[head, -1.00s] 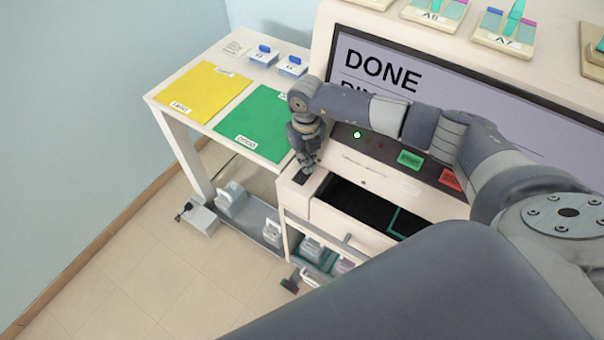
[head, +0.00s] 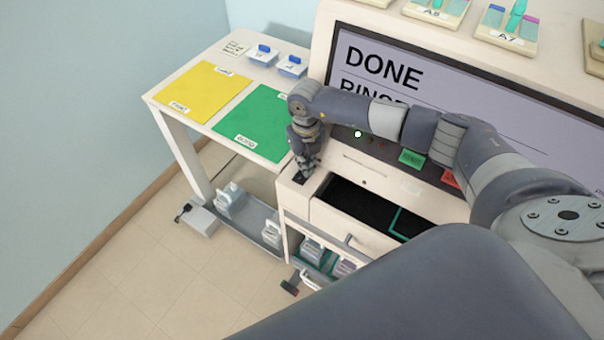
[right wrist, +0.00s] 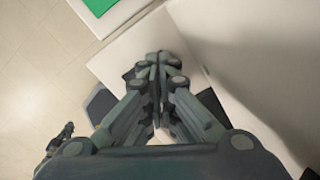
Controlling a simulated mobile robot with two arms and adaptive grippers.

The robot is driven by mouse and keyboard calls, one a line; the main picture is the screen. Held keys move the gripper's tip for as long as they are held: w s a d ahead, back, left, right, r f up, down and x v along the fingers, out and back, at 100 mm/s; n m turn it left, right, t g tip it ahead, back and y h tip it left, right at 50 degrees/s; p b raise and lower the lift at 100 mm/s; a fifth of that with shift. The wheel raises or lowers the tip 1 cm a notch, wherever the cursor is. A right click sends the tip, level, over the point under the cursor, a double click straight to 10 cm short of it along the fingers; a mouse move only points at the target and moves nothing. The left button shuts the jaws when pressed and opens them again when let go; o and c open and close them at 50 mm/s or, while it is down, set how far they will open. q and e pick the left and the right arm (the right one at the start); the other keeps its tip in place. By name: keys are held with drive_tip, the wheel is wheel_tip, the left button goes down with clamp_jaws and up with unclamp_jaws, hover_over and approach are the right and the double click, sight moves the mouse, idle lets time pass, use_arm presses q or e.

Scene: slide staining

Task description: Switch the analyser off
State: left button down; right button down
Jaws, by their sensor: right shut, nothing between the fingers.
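The analyser (head: 322,60) is a large cream machine with a wide screen (head: 440,88) reading "DONE" and a partly covered second line. A small greenish-white lamp (head: 357,134) is lit below the screen. A dark switch (head: 299,178) sits on the ledge at the machine's left front corner. My right gripper (head: 306,168) points down right at this switch, its fingers shut and empty. In the right wrist view the closed fingers (right wrist: 157,62) hide most of a dark part beneath them, and I cannot tell whether they touch it. My left gripper is not in view.
An open drawer (head: 318,213) sticks out beside the ledge. Green (head: 411,158) and red (head: 452,178) buttons sit below the screen. A side table holds a yellow mat (head: 200,92) and a green mat (head: 255,120). Slide holders (head: 437,12) stand on top of the machine.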

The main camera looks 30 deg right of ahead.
drive_tip(key=shift+s+f, duration=0.1)
drive_tip(key=shift+f, duration=0.1)
drive_tip(key=shift+r+p, duration=0.6)
drive_tip(key=shift+r, duration=0.25)
drive_tip(key=shift+r+p, duration=1.75)
drive_tip(key=shift+r, duration=0.95)
